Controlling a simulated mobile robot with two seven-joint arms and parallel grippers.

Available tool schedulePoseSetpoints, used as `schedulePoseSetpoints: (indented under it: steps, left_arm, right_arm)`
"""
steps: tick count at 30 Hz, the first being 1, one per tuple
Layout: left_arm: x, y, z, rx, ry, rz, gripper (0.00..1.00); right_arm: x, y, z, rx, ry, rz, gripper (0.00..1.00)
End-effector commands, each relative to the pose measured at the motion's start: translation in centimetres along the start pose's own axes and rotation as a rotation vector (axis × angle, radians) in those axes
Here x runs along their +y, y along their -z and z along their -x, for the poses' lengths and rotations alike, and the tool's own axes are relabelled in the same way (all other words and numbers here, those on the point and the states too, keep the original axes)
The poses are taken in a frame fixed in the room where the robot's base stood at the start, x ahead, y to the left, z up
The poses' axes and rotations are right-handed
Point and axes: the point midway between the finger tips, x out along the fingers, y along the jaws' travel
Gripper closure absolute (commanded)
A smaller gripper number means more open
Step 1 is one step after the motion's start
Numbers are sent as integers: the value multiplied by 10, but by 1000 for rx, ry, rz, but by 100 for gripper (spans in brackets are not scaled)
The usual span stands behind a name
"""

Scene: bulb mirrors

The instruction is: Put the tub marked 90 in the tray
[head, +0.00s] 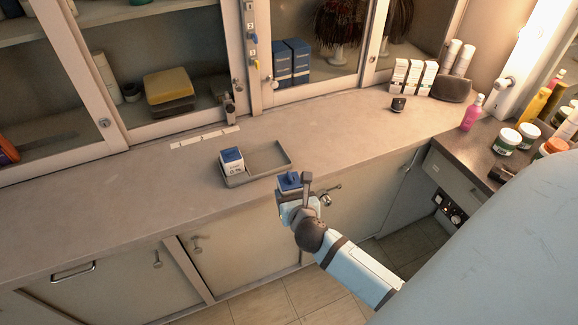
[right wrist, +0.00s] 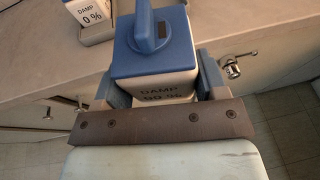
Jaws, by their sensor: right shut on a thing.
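The tub marked DAMP 90 % (right wrist: 155,55), white with a blue lid and a blue knob, is between the fingers of my right gripper (right wrist: 155,88), which is shut on it. In the head view the blue lid of this tub (head: 288,181) shows just in front of the counter's edge, to the lower right of the tray. The grey tray (head: 268,158) lies on the counter. A similar tub marked 0 % (head: 231,166) stands in the tray's left part; the right part is empty. My left gripper is not in view.
The counter (head: 130,205) is clear left of the tray. A pink bottle (head: 473,112) and several jars stand on the right side counter. Glass cabinets line the back.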

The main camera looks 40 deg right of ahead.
Motion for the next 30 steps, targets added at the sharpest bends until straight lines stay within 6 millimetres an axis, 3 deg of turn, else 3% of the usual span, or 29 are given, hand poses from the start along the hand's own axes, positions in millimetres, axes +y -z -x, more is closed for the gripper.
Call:
schedulePoseSetpoints:
  steps: [18,30]
  left_arm:
    - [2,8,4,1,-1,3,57]
    - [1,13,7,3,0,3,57]
  right_arm:
    - [-1,-1,1,1,4,-1,55]
    - [4,-8,-33,0,3,0,55]
